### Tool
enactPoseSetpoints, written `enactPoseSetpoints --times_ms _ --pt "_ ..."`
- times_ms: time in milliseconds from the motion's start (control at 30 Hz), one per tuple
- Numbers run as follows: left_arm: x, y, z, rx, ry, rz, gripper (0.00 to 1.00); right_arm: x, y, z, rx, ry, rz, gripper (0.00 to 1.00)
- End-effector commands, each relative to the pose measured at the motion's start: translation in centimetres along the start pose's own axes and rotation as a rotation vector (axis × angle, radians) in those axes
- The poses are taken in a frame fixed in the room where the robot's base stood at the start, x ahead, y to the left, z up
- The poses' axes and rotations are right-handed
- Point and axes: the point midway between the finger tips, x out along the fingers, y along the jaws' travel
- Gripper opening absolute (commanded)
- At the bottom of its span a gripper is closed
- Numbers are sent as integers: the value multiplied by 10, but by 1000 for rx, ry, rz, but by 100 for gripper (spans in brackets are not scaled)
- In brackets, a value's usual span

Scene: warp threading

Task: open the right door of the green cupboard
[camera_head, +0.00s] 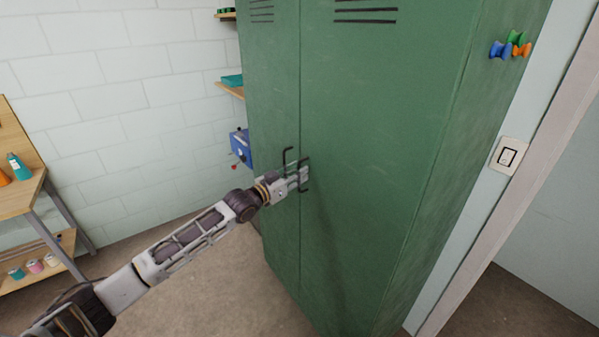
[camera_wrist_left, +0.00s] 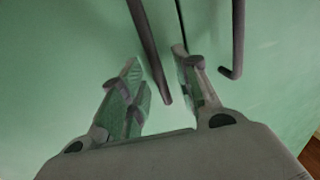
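The green cupboard (camera_head: 375,120) stands upright in the head view. Its right door (camera_head: 355,190) looks shut, level with the left door (camera_head: 275,90) along a thin seam. Each door has a dark bar handle by the seam: the left handle (camera_head: 286,160) and the right handle (camera_head: 307,161). I cannot tell whether either finger touches the bar. My right gripper is in neither view.
A blue box (camera_head: 240,145) with a red knob is beside the cupboard's left side. A wooden workbench (camera_head: 22,195) stands at the far left. Coloured hooks (camera_head: 510,47) are on the cupboard's right side, near a wall switch (camera_head: 507,156). Floor (camera_head: 230,290) before the cupboard is clear.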

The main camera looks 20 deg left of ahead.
Motion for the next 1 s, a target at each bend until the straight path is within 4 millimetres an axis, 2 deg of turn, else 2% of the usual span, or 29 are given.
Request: enactPoseSetpoints --times_ms 300,667,900,1000 --pt "15 1 -1 1 1 1 32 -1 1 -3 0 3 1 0" --pt "16 1 0 1 0 1 32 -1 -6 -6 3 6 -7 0" --pt "16 0 0 1 0 1 2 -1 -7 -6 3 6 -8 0" --pt "16 1 0 1 0 1 0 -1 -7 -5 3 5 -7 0"
